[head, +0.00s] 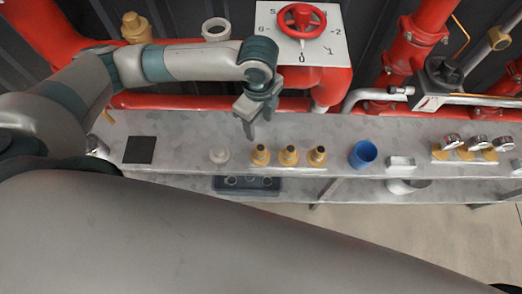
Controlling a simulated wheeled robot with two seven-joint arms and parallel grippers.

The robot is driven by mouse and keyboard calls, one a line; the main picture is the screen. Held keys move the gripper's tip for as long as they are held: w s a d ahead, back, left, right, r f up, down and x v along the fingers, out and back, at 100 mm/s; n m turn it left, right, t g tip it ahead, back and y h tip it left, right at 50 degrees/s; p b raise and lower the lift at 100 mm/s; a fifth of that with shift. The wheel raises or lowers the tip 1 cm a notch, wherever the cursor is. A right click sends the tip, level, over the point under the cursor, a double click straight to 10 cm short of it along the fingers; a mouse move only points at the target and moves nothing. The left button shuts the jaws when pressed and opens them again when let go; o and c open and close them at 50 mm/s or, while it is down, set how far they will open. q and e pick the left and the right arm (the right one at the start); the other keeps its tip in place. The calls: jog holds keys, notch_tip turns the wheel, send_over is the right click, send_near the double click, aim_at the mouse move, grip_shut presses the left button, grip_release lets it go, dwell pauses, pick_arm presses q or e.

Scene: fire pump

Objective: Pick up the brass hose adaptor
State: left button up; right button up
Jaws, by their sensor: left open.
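Three brass fittings stand upright in a row on the grey shelf, a left one (261,155), a middle one (289,156) and a right one (317,155). They look alike, and I cannot tell which is the brass hose adaptor. My left gripper (256,124) is open, pointing down, above and behind the left brass fitting in the head view. It appears apart from all of them, with nothing seen between its fingers. My right gripper is not in view.
The shelf (190,128) also holds a pale round fitting (218,156), a black square (139,150), a blue cup (362,154) and several gauges (477,143). Red pipes and a red handwheel (302,19) on a white dial plate stand behind. A dark tray (246,184) sits below.

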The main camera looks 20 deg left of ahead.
aim_at(260, 147)
pick_arm(q)
notch_tip(260, 147, down, 12)
jog(key=shift+w+f+p, duration=0.1)
jog(key=shift+f+p, duration=0.1)
jog(key=shift+p, duration=0.8)
jog(key=shift+d+f+p, duration=0.1)
jog(key=shift+f+p, duration=0.25)
jog(key=shift+f, duration=0.15)
jog(key=f, duration=0.1)
jog(key=f+p, duration=0.1)
jog(key=f, duration=0.1)
jog(key=shift+s+d, duration=0.1)
jog(key=shift+s, duration=0.1)
jog(key=shift+f, duration=0.6)
jog(key=shift+w, duration=0.1)
grip_shut()
